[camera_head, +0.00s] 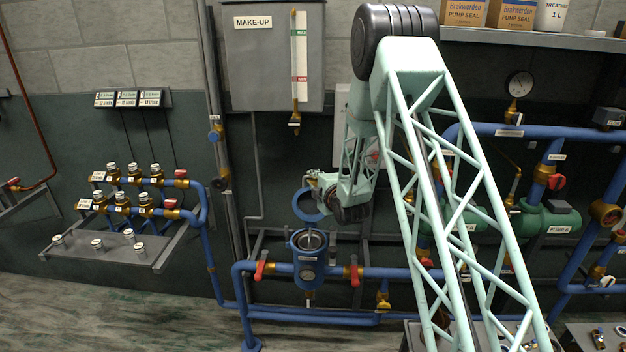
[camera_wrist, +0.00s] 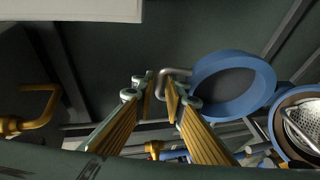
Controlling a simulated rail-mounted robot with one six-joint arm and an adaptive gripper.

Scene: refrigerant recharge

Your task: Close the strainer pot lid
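The strainer pot (camera_head: 307,262) is a blue vessel on the blue pipework, with its mouth open upward. Its lid (camera_head: 310,217) stands raised above and behind the mouth, seen as a blue ring. In the wrist view the lid (camera_wrist: 235,112) is at right, with a bent grey handle (camera_wrist: 175,70) reaching left from it. The pot's rim and perforated metal basket (camera_wrist: 306,126) show at the right edge. My gripper (camera_wrist: 160,88) is open, and the handle's bent end appears between its fingertips; contact cannot be told. In the head view my gripper (camera_head: 318,181) is beside the lid's top.
Red-handled valves (camera_head: 262,268) flank the pot on the blue pipe. A grey make-up tank (camera_head: 272,60) with a sight gauge hangs above. A vertical grey pipe stands left of the pot. In the wrist view a yellow bent pipe (camera_wrist: 42,105) is at left.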

